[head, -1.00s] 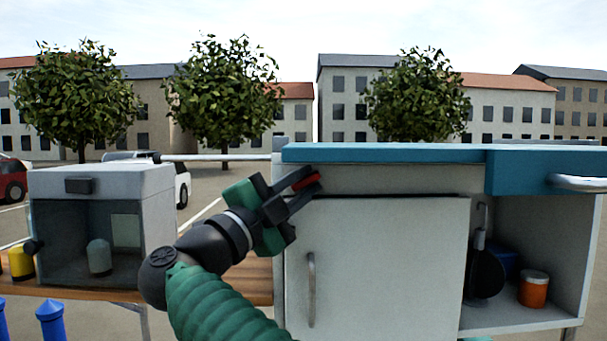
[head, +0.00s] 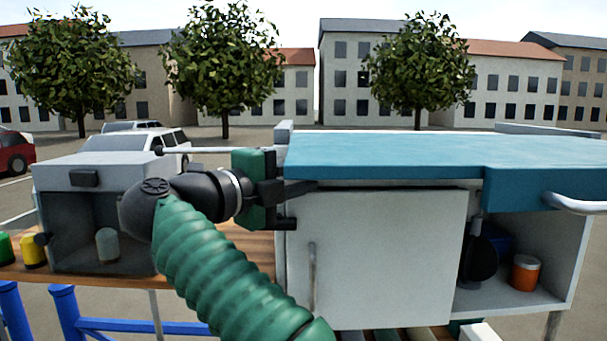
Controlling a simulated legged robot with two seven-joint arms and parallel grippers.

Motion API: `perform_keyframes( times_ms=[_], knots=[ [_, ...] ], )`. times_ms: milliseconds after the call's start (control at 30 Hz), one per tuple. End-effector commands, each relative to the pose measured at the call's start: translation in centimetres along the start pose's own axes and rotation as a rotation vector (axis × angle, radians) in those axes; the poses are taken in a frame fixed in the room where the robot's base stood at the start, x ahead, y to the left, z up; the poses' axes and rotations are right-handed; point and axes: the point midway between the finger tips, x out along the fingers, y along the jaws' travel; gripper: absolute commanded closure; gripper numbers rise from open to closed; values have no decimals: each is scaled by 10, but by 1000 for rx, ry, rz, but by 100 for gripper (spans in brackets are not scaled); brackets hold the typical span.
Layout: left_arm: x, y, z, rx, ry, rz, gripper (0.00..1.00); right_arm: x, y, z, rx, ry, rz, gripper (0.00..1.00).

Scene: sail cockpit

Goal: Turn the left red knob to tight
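My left gripper (head: 303,204) is at the upper left corner of the white cabinet (head: 375,260), just under the blue top. Its two dark fingers are apart, one above the other, and point right. I see nothing between them. No red knob shows now; the blue top overhangs the upper cabinet front and my gripper covers part of that corner. I cannot tell whether the fingers touch the cabinet. My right gripper is not in view.
The blue top (head: 390,155) juts out above the cabinet, with a metal rail (head: 580,205) at right. An open compartment there holds an orange jar (head: 525,272). A grey open box (head: 90,180) stands on a wooden board at left, beside yellow and green containers.

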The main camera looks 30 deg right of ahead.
Motion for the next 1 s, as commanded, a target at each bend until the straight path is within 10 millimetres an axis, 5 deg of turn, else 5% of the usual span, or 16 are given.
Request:
perform_keyframes(
  times_ms=[267, 300, 400, 767, 1000],
  knots=[
    [0, 0, 0, 0, 0, 0, 64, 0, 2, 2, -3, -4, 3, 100],
    [0, 0, 0, 0, 0, 0, 64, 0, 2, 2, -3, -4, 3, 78],
    [0, 0, 0, 0, 0, 0, 64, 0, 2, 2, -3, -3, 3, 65],
    [1, 0, 0, 0, 0, 0, 64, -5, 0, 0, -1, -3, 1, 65],
    [2, 0, 0, 0, 0, 0, 64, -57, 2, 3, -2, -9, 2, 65]
  ],
)
